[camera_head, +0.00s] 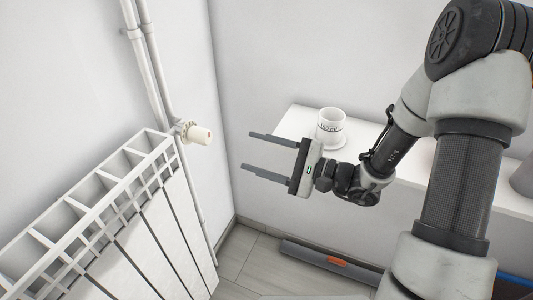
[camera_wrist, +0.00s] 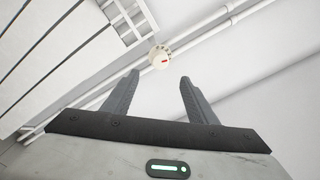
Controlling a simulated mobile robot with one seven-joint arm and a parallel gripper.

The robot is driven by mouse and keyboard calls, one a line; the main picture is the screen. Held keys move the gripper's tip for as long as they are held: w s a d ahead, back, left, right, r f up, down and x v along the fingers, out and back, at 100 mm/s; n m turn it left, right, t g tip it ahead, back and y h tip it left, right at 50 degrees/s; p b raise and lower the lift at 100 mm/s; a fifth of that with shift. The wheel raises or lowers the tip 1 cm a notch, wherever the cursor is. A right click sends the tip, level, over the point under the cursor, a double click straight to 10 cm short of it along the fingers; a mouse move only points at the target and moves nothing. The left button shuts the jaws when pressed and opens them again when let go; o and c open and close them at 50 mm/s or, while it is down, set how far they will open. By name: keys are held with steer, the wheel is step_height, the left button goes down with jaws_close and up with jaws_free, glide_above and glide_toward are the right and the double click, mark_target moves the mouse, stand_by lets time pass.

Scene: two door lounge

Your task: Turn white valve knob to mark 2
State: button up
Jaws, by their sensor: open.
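The white valve knob (camera_head: 200,135) sticks out from the pipe at the top right corner of the white radiator (camera_head: 130,215). In the wrist view the knob (camera_wrist: 160,60) shows its round end with a red mark, ahead of and between the fingertips. The numbers on it are too small to read. My gripper (camera_head: 248,151) is open and empty, to the right of the knob and apart from it, with its fingers pointing left toward it. Both fingers also show in the wrist view (camera_wrist: 158,75).
White pipes (camera_head: 150,50) run up the wall beside the radiator. A white shelf (camera_head: 290,120) behind my gripper holds a white cup (camera_head: 330,125) on a saucer. A grey bar with an orange part (camera_head: 338,261) lies on the floor. The space between gripper and knob looks clear.

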steer(key=shift+v, duration=1.1)
